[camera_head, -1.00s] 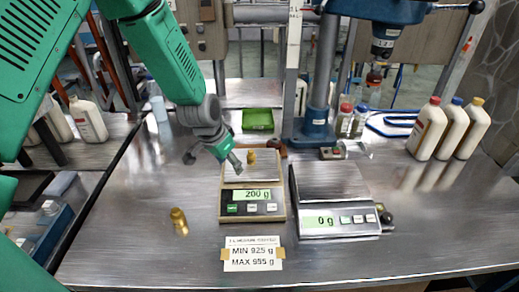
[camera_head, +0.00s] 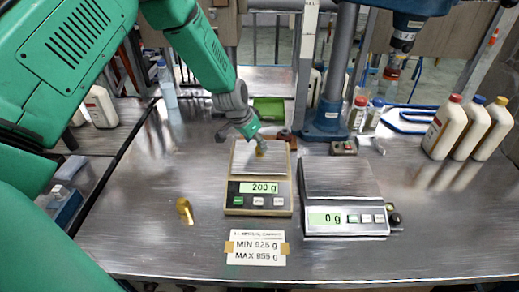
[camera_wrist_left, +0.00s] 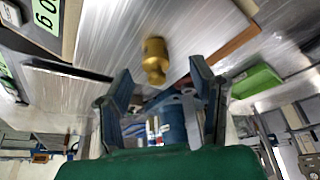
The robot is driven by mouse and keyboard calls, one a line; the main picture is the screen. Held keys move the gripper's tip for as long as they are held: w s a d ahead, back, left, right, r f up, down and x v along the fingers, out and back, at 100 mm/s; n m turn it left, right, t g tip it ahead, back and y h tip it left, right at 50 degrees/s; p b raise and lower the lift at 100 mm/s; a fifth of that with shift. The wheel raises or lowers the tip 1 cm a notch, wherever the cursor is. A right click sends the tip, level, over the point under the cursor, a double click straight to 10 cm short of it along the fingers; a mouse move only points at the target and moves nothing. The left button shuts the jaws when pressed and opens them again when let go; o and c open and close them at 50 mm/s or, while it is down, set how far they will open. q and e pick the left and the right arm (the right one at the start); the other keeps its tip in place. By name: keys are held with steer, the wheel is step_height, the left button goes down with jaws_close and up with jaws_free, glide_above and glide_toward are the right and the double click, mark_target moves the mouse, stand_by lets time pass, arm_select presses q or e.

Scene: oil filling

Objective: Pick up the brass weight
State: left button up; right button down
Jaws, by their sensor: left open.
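A small brass weight (camera_head: 260,152) stands on the pan of the left scale (camera_head: 265,183), whose display reads 200 g. My left gripper (camera_head: 257,143) is right at this weight in the head view and partly hides it. In the left wrist view, the brass weight (camera_wrist_left: 155,61) appears ahead of the open, empty left gripper (camera_wrist_left: 162,80), between the lines of its two fingers. I cannot tell whether they touch. A second brass weight (camera_head: 184,209) stands on the table left of the scale. My right gripper does not show.
A second scale (camera_head: 343,200) reading 0 g stands to the right. A label card (camera_head: 257,248) lies in front. A green tray (camera_head: 269,109) is behind the left scale, also in the wrist view (camera_wrist_left: 256,81). White bottles (camera_head: 470,127) stand at right. A blue column (camera_head: 327,118) rises at the back.

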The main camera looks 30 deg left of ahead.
arm_select(q)
steer(key=x, duration=0.4)
steer(key=shift+d+r, duration=0.1)
steer(key=shift+d, duration=0.15)
steer(key=shift+r, duration=0.1)
